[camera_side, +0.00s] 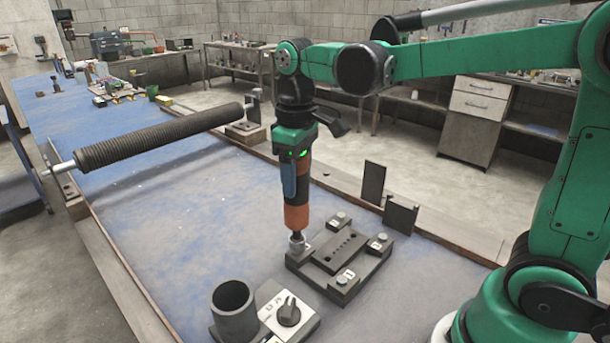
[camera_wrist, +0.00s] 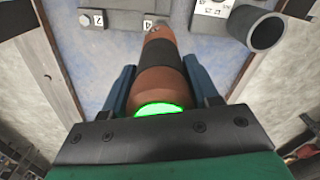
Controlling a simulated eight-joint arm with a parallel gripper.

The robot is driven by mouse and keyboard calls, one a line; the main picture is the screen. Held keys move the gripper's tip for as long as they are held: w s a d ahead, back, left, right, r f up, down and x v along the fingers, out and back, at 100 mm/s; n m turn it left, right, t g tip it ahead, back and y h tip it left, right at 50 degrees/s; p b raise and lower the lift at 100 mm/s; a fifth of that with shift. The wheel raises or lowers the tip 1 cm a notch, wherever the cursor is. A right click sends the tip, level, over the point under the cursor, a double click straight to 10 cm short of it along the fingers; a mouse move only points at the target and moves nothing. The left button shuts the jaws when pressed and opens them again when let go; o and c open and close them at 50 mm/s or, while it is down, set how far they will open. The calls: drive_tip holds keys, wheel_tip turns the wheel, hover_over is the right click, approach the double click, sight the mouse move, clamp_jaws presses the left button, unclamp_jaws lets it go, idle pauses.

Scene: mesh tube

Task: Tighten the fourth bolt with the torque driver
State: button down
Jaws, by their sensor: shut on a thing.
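My gripper (camera_side: 296,178) is shut on the torque driver (camera_side: 297,214), an orange-brown and black tool held upright. In the wrist view the driver (camera_wrist: 158,68) sits between the two blue fingers of my gripper (camera_wrist: 160,75), with a green lit ring at its near end. In the side view the driver's tip meets the bolt (camera_side: 297,244) at the left corner of the dark fixture plate (camera_side: 325,265). The wrist view shows a label 4 (camera_wrist: 149,24) beside the driver. Other bolts stand at the back (camera_side: 340,216), right (camera_side: 377,243) and front (camera_side: 343,279) corners. The tip's exact seating is too small to tell.
A dark open cup (camera_side: 233,312) and a box with a dial knob (camera_side: 289,312) stand in front of the plate. Two thin dark upright plates (camera_side: 400,216) stand behind it. A long mesh-covered tube (camera_side: 155,137) spans the blue table at left.

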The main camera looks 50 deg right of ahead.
drive_tip(key=shift+f, duration=0.65)
idle(1.3)
drive_tip(key=shift+r, duration=0.15)
idle(0.6)
drive_tip(key=shift+r, duration=2.95)
